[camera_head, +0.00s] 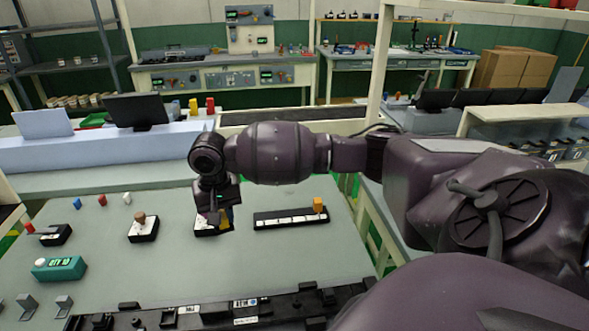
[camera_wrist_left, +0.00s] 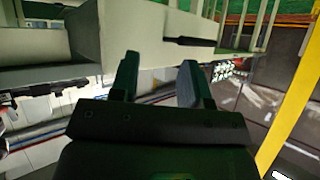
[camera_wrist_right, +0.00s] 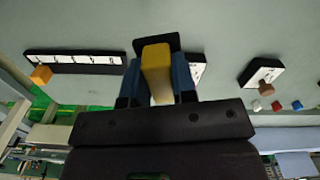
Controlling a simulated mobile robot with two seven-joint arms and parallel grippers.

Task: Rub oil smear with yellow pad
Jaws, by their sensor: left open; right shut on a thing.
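My right gripper (camera_head: 216,222) is shut on the yellow pad (camera_wrist_right: 157,68), which shows between its fingers in the right wrist view. In the head view a bit of the pad (camera_head: 225,217) shows at the gripper's right side, over a small black tray with a white face (camera_head: 202,225). The gripper partly covers that tray. I cannot tell whether the pad touches it. No oil smear can be made out. My left gripper (camera_wrist_left: 158,80) is open and empty in the left wrist view, away from the table; the head view does not show it.
A long black tray (camera_head: 290,220) with an orange block (camera_head: 318,205) lies right of the gripper. A tray with a brown knob (camera_head: 143,228) lies left. A green box (camera_head: 59,268) and a black rail (camera_head: 215,312) are nearer. Bare table (camera_head: 150,272) lies between.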

